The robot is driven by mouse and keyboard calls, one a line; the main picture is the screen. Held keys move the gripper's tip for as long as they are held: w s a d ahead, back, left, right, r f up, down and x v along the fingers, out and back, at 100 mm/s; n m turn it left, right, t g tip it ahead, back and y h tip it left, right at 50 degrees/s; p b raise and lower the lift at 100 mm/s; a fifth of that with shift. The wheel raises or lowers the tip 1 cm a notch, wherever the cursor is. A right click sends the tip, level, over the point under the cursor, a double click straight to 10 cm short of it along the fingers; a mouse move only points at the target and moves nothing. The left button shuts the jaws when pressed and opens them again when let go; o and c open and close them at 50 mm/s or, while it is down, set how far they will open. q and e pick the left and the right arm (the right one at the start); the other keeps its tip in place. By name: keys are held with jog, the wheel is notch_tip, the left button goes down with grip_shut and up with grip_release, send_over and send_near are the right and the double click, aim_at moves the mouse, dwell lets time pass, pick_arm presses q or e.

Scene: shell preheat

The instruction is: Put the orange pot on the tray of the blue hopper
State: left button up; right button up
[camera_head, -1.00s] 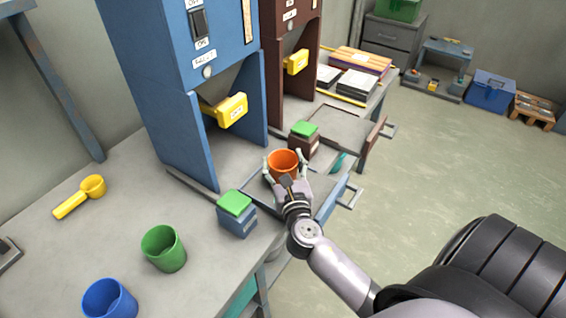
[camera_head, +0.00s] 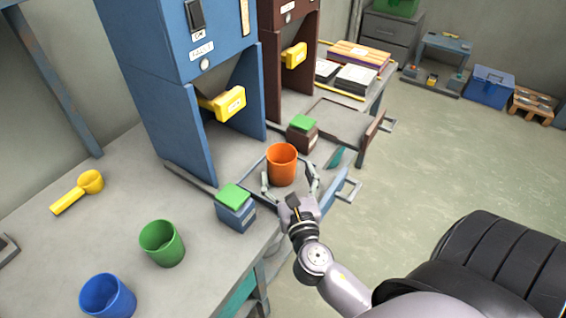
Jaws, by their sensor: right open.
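The orange pot (camera_head: 281,165) stands upright on the pulled-out tray (camera_head: 247,176) of the blue hopper (camera_head: 183,100), in front of the hopper's opening. My right gripper (camera_head: 290,188) is open, with its fingers spread on the near side of the pot. It holds nothing, and the pot stands a little beyond the palm. Whether a fingertip touches the pot, I cannot tell. My left gripper is out of view.
A blue box with a green top (camera_head: 235,207) stands left of the tray, and a brown one (camera_head: 302,132) to its right. A green pot (camera_head: 162,243), a blue pot (camera_head: 108,296) and a yellow scoop (camera_head: 78,191) are on the bench. A brown hopper (camera_head: 287,60) stands behind.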

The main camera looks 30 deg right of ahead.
jog(key=shift+b+v, duration=0.4)
jog(key=shift+v, duration=2.15)
